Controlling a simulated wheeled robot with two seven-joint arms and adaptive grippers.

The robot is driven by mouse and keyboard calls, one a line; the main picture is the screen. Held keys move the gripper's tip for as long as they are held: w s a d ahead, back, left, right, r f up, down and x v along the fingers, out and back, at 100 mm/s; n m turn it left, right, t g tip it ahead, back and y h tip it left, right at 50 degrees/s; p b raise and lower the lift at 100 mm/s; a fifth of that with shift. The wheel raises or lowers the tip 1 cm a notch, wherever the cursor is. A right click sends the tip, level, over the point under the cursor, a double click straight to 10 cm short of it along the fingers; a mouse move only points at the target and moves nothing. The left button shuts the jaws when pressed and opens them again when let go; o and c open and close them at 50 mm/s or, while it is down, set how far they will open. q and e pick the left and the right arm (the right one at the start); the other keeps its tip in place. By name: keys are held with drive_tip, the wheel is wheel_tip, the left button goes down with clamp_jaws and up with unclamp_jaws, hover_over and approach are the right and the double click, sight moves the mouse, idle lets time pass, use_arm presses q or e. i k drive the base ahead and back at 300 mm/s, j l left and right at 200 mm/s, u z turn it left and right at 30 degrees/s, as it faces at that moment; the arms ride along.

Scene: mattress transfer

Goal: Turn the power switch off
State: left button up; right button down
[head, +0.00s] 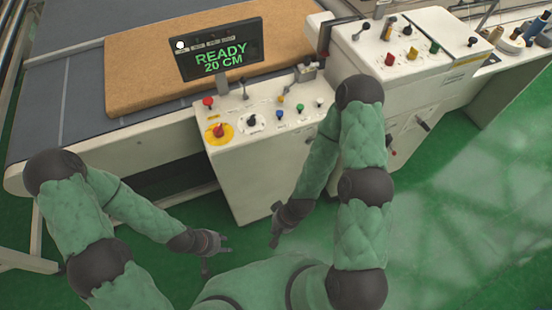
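A white control panel (275,145) stands in front of me, its sloped top carrying several knobs and buttons. At its left end is a red knob on a yellow round plate (219,130). Beside it is a black knob on a white round plate (251,119). No readable label tells which control is the power switch. My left gripper (228,245) is low in front of the panel, with its fingers apart and empty. My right gripper (275,241) is also low, close to the panel's front and right of the left one. Its fingers are too small to judge. Neither gripper touches the controls.
A black display (220,52) above the panel reads "READY 20 CM". A brown mattress slab (150,65) lies on the grey bed (82,95) behind. A second white console (440,60) with levers and knobs stands at the right. The green floor (470,220) at right is clear.

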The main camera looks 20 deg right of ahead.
sight(218, 132)
drive_tip(key=i+j, duration=0.15)
drive_tip(key=j, duration=0.2)
drive_tip(key=i+j, duration=0.1)
drive_tip(key=j, duration=0.25)
drive_tip(key=i+j, duration=0.15)
drive_tip(key=j, duration=0.2)
drive_tip(key=i+j, duration=0.15)
drive_tip(key=j, duration=0.2)
